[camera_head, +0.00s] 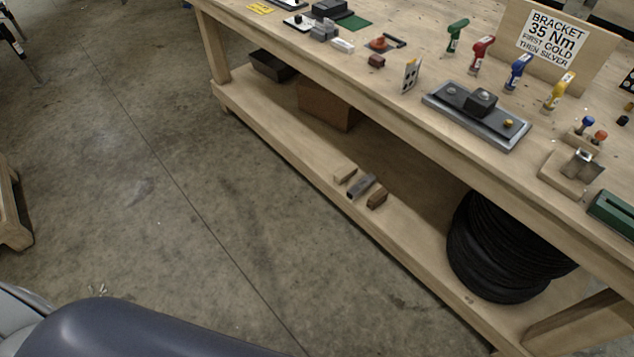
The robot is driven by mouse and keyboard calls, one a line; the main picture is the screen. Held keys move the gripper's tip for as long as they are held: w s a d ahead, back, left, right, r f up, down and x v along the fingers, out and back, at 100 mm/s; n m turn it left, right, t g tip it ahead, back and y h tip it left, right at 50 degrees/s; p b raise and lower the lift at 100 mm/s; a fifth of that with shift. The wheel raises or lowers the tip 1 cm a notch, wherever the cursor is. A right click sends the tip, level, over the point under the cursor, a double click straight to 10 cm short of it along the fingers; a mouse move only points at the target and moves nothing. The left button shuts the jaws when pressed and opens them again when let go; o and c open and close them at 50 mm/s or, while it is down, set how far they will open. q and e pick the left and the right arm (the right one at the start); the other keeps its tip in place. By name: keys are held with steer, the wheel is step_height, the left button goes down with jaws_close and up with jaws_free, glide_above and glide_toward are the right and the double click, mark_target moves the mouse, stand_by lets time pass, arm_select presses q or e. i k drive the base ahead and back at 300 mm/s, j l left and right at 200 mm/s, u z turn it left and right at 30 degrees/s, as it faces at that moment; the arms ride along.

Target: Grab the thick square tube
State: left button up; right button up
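A grey metal bar (361,186), which could be the square tube, lies on the lower shelf of the workbench. It is between two wooden blocks, a pale one (345,173) on its left and a browner one (377,198) on its right. Whether it is hollow is too small to tell. A short silver metal piece (583,162) sits in a wooden holder (563,178) on the bench top at the right. Neither of my grippers is in view.
The workbench top (380,98) holds coloured drivers, a dark fixture plate (470,125) and a bracket sign (552,38). Black tyres (505,250), a brown box (325,103) and a dark bin (272,65) are on the lower shelf (300,160). The concrete floor (160,180) in front is clear.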

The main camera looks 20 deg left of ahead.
mark_target(363, 184)
steer(key=j+z, duration=0.1)
steer(key=z, duration=0.7)
steer(key=i+j+z, duration=0.1)
steer(key=j+z, duration=0.35)
steer(key=j, duration=0.25)
steer(key=j+z, duration=0.45)
steer(key=j, duration=0.3)
steer(key=k+j+z, duration=0.1)
steer(key=j+z, duration=0.35)
steer(key=j, duration=0.3)
